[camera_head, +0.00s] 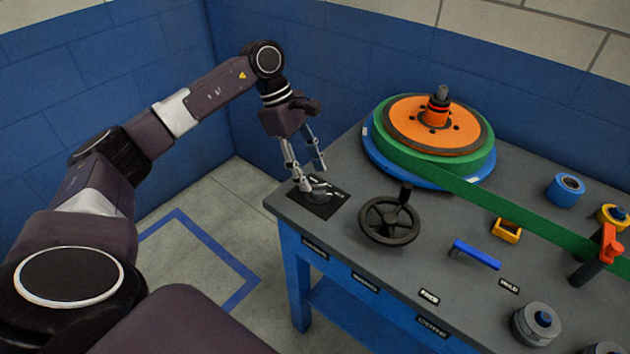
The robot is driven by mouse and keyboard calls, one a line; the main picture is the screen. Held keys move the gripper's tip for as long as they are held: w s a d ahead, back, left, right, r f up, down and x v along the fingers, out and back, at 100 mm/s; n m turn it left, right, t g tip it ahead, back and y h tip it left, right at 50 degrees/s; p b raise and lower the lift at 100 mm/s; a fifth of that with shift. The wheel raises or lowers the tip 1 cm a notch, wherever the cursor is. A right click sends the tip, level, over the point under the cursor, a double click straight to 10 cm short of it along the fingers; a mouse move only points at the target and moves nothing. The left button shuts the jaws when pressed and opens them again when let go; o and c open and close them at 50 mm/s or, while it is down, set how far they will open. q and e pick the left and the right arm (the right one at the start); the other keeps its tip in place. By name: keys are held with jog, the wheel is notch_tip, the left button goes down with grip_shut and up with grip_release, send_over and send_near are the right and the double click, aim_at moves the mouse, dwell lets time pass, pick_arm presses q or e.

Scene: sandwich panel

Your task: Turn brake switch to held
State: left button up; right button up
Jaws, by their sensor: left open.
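A dark switch plate (312,209) with small white markings lies at the left corner of the grey bench. A rounded grey knob (319,189) sits on it; I take this for the brake switch. Its pointing direction is too small to tell, and the markings cannot be read. My left gripper (311,177) reaches down over the plate, fingers apart. One fingertip is close beside the knob, the other is a little behind and above it. I cannot tell whether either touches. My right gripper is not in view.
A black handwheel (389,220) stands just right of the plate. Behind is a reel with orange disc (415,130) and green band (505,207). A blue handle (475,254), yellow block (506,231) and blue roll (565,190) are farther right. Blue walls stand behind.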

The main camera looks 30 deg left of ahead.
pick_arm(q)
jog(key=v, duration=0.8)
dwell(0.4)
